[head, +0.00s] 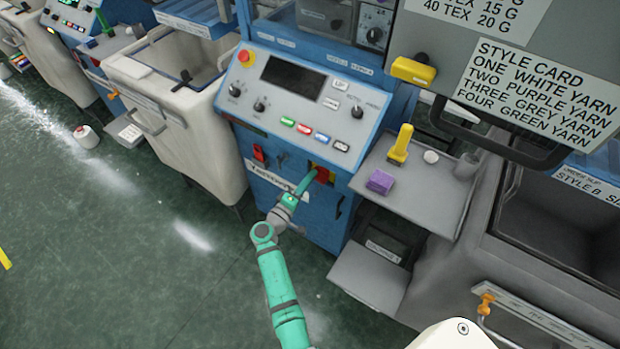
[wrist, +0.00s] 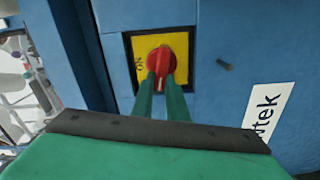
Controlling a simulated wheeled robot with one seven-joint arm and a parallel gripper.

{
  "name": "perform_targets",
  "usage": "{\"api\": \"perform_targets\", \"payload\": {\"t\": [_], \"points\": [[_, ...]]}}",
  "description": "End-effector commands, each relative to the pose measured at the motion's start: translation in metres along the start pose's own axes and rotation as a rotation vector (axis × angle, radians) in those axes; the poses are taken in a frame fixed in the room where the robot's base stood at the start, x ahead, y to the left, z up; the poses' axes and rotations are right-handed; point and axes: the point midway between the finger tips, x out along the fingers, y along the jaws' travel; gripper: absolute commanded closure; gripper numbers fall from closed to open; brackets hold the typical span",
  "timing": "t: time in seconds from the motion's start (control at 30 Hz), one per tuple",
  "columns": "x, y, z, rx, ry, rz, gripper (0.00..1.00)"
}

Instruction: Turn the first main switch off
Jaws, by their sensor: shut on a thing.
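The main switch (head: 322,174) is a red rotary knob on a yellow plate, low on the front of the blue knitting machine. In the wrist view the red knob (wrist: 161,62) sits on its yellow plate (wrist: 142,48), with the word ON readable at the plate's left side. My gripper (head: 309,181) reaches the switch from the front. In the wrist view its two green fingers (wrist: 161,82) are closed on the lower part of the knob. The fingertips hide some of the knob and the plate's lower middle.
A control panel (head: 302,104) with buttons and a red stop button sits above the switch. A grey side shelf (head: 416,188) with a purple block (head: 380,182) and a yellow-handled tool (head: 401,144) juts out at right.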

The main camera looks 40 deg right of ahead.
Motion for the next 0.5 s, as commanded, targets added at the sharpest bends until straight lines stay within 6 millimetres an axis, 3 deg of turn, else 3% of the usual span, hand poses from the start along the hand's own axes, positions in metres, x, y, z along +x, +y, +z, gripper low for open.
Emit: {"api": "perform_targets", "payload": {"t": [0.5], "points": [[-0.0001, -0.0052, 0.0009, -0.23, 0.0, -0.001, 1.0]]}}
